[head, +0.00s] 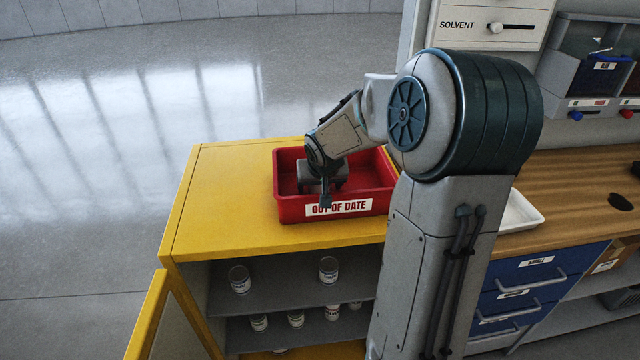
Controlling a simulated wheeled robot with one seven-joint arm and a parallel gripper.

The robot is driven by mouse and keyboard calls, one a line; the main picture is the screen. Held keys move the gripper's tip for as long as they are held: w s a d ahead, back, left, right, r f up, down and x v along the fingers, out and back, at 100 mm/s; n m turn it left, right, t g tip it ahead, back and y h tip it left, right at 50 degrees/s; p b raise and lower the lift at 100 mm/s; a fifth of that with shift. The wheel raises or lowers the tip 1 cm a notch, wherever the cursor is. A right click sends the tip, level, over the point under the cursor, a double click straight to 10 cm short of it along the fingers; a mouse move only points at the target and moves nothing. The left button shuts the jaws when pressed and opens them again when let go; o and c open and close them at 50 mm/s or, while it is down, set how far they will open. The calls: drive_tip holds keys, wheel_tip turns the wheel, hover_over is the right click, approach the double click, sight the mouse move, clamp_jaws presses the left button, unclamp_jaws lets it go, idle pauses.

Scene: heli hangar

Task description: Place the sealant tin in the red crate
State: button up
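The red crate (284,208) stands on top of the yellow cabinet and bears an "OUT OF DATE" label on its front. My gripper (325,198) is at the crate, over its left-middle part, pointing down. One finger shows against the front rim and label. The rest of the fingers and whatever may be between them are hidden, so I cannot tell if it is open or shut. Two tins (239,279) (328,270) stand on the upper shelf and several smaller-looking ones (296,318) below. Their labels are too small to read, so I cannot tell which is the sealant tin.
The yellow cabinet (215,215) has its door (150,318) swung open at the left. A wooden workbench (570,190) with a white tray (520,212) and blue drawers (525,280) stands at the right. A "SOLVENT" box (488,25) is above. Open floor lies to the left.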

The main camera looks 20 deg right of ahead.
drive_tip(key=shift+r, duration=0.15)
drive_tip(key=shift+r+p, duration=0.3)
drive_tip(key=shift+p, duration=0.05)
drive_tip(key=p+v, duration=0.5)
drive_tip(key=v, duration=0.6)
drive_tip(key=s+a+n+g, duration=0.1)
drive_tip(key=s+a, duration=0.4)
drive_tip(key=s, duration=0.5)
drive_tip(key=s+a+n+g+y, duration=0.1)
drive_tip(key=s+a+n, duration=0.1)
drive_tip(key=s+a, duration=0.4)
drive_tip(key=s, duration=0.5)
drive_tip(key=shift+a+r+g+y, duration=0.15)
drive_tip(key=shift+r+g+y, duration=0.15)
drive_tip(key=shift+r+g, duration=0.1)
